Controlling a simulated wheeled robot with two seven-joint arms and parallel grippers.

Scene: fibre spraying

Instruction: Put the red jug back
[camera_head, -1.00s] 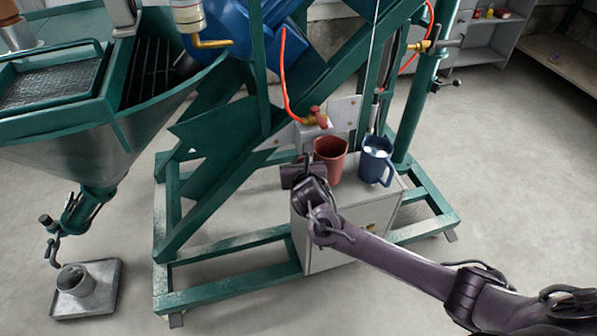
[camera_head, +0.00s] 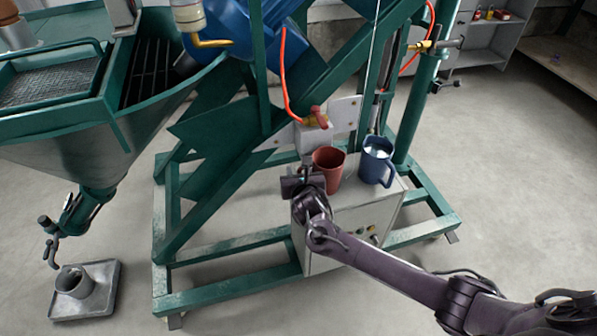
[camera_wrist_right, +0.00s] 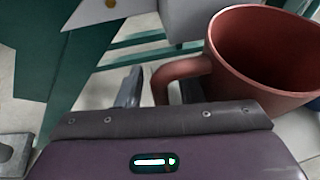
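The red jug (camera_head: 327,172) stands upright on top of the grey cabinet (camera_head: 322,222), left of the blue jug (camera_head: 377,160) and below the tap. My right gripper (camera_head: 303,176) is at the red jug's left side. In the right wrist view the red jug (camera_wrist_right: 262,60) is at the upper right, and its handle reaches down between the two fingers of my right gripper (camera_wrist_right: 160,92). The fingers are apart, with a visible gap between the left finger and the handle. My left gripper is not in view.
A tap with a red handle (camera_head: 318,116) is fixed above the red jug. Green frame beams (camera_head: 220,247) surround the cabinet. A hopper (camera_head: 100,150) is at the left, with a metal tray (camera_head: 97,305) on the floor below. The floor at the right is clear.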

